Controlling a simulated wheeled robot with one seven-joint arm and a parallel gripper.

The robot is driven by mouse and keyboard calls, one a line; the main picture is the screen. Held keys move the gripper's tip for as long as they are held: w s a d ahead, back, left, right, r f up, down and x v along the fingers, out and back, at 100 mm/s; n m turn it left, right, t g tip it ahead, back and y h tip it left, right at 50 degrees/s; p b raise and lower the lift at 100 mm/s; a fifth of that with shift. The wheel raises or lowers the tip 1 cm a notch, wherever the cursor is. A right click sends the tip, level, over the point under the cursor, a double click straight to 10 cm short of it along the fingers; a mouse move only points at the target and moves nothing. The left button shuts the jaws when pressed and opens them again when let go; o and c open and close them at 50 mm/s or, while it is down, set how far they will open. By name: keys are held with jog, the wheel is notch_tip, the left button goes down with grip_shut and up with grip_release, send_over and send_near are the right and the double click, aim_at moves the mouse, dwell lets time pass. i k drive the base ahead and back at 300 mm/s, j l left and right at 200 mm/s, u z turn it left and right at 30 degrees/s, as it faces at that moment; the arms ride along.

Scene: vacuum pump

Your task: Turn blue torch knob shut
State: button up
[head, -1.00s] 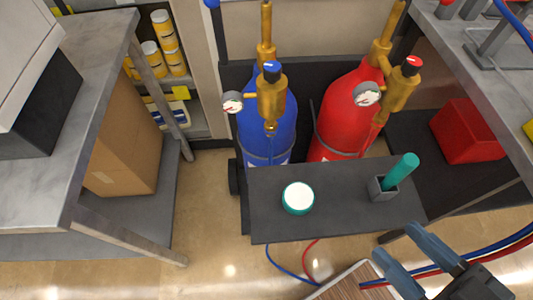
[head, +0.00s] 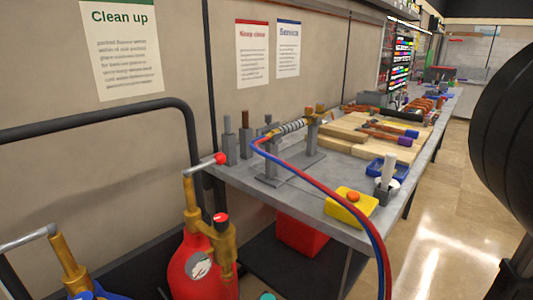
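A torch (head: 290,127) rests on grey upright stands on the grey workbench, with a red and a blue hose (head: 330,180) running from its near end, over the bench edge and down. There is a bit of blue near the hose end of the torch, but it is too small to tell whether it is the blue knob or how far it is turned. My gripper is not in view. A large black rounded shape at the right edge looks like part of my arm.
A red gas cylinder (head: 190,272) with brass fittings stands before the bench's near end. A dark rail (head: 90,122) rises at left. A yellow box with an orange button (head: 350,205) sits at the bench's front edge. Open floor (head: 440,220) lies right of the bench.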

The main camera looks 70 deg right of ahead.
aim_at(319, 107)
jog(key=j+z, duration=0.15)
jog(key=z, duration=1.7)
jog(key=k+l, duration=0.05)
jog(key=l, duration=0.05)
